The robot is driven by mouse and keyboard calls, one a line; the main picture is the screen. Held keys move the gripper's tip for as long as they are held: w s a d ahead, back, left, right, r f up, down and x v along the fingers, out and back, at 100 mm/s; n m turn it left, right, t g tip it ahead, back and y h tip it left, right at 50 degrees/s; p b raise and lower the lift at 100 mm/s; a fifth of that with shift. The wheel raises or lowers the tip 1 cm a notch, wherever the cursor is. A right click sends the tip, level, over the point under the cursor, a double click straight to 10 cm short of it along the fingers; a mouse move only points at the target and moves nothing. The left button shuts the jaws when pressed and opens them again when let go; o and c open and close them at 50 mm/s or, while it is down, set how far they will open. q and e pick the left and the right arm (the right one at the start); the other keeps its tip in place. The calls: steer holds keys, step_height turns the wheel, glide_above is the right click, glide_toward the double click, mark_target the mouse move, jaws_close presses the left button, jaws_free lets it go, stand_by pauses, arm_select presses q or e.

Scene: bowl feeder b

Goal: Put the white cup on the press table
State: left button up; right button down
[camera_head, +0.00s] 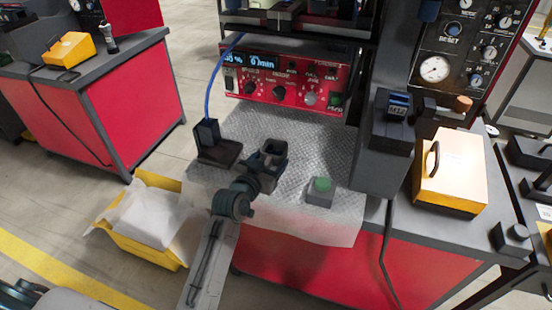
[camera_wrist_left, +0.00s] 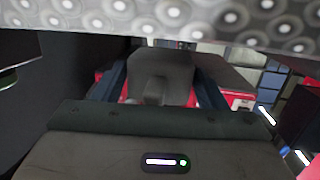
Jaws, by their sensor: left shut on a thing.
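No white cup can be made out for certain in either view. The press table (camera_head: 322,222) has a metal diamond-plate top and red sides. My left gripper (camera_head: 268,156) is low over the middle of this plate, to the right of a small black block (camera_head: 217,150) with a blue cable. In the left wrist view my left gripper (camera_wrist_left: 162,92) has its two fingers on either side of a shaded grey thing (camera_wrist_left: 160,75). It is shut on this thing, which I cannot identify. My right gripper is not in view.
A grey box with a green button (camera_head: 321,190) stands at the plate's front right. The red control panel (camera_head: 285,84) and press column (camera_head: 385,150) stand behind and right. A yellow bin (camera_head: 140,240) with a white liner is at left. An orange-yellow case (camera_head: 452,170) is at right.

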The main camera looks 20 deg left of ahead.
mark_target(276, 159)
arm_select(q)
steer(key=w, duration=0.1)
steer(key=w+f, duration=0.2)
steer(key=w, duration=0.1)
steer(key=shift+d+f, duration=0.25)
steer(key=shift+d, duration=0.1)
steer(key=shift+w+f, duration=0.25)
steer(key=shift+w, duration=0.05)
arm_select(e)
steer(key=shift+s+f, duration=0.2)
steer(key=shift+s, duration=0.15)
arm_select(q)
steer(key=shift+s, duration=0.1)
steer(key=shift+f, duration=0.15)
steer(key=o, duration=1.2)
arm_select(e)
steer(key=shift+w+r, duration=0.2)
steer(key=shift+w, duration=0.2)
